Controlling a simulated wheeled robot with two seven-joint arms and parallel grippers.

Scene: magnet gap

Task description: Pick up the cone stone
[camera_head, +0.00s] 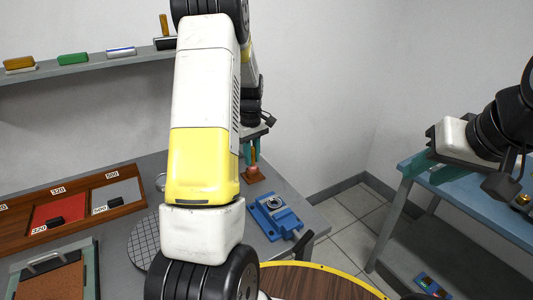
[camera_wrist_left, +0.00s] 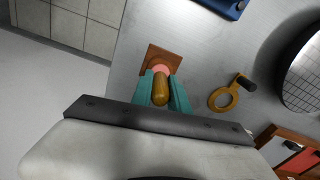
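The cone stone, with a pinkish body (camera_wrist_left: 160,70) and a wooden handle (camera_wrist_left: 160,90), stands in a small brown block (camera_wrist_left: 152,56) on the grey table. It also shows in the head view as an orange-brown handle (camera_head: 254,155) above the brown block (camera_head: 255,174). My left gripper (camera_head: 252,157) is directly above the block, its teal fingers on both sides of the handle. In the left wrist view the fingers (camera_wrist_left: 163,85) lie very close to the handle; firm contact is not clear. My right gripper (camera_head: 443,172) is over the blue table at the right, its finger opening unclear.
A blue fixture (camera_head: 275,216) stands close to the block. A yellow ring with a dark grip (camera_wrist_left: 223,99) and a round gridded plate (camera_wrist_left: 301,75) lie nearby. A wooden tray (camera_head: 124,207) with numbered sections is at the left. A shelf (camera_head: 95,64) holds coloured blocks.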

